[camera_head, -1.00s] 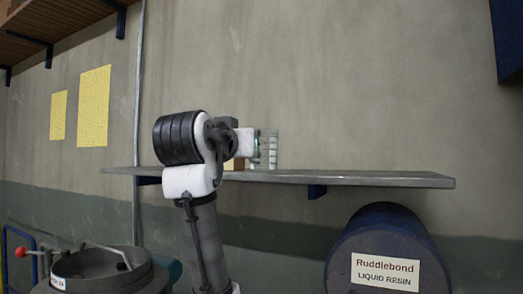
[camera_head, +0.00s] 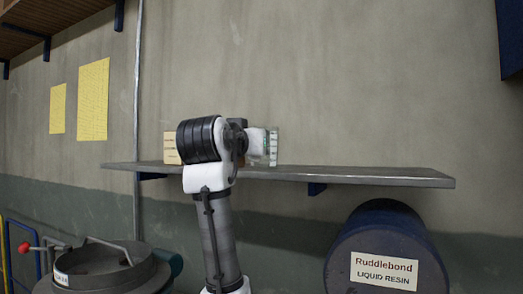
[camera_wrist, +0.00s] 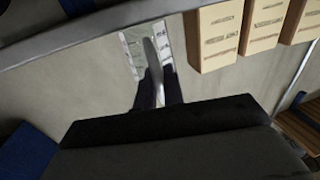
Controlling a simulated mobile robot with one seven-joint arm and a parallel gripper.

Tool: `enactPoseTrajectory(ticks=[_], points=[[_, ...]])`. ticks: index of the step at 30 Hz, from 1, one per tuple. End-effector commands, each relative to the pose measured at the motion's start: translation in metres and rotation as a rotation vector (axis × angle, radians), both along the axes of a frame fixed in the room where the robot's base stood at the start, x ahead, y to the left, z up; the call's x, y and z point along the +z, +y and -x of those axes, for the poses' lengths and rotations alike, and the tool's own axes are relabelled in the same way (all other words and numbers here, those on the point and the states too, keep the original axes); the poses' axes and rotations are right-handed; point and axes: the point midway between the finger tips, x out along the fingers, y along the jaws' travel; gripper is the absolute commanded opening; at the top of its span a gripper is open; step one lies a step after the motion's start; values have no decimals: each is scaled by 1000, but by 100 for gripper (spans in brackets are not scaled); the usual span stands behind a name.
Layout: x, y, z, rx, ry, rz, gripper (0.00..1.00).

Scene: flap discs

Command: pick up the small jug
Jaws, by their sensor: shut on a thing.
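The small jug (camera_head: 273,146) is clear with pale graduation marks. It is at the shelf in the head view, just right of my gripper (camera_head: 262,143), partly hidden by it. In the wrist view the jug (camera_wrist: 133,52) shows at the top centre, between and beyond the dark fingers of my gripper (camera_wrist: 157,82). The gripper is shut on the jug. I cannot tell whether the jug's base touches the shelf.
The grey wall shelf (camera_head: 370,176) is clear to the right. Cream boxes (camera_head: 171,148) stand left of my arm; several boxes (camera_wrist: 216,35) show in the wrist view.

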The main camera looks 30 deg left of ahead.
Motion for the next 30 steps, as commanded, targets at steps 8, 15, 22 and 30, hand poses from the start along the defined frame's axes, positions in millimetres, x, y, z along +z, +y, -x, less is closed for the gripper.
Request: enactPoseTrajectory(ticks=[8, 15, 22, 30], points=[[4, 0, 0, 0, -2, -1, 0], [28, -1, 1, 0, -3, -2, 0], [81, -1, 1, -1, -3, -2, 0], [148, -1, 2, 1, -1, -1, 0]])
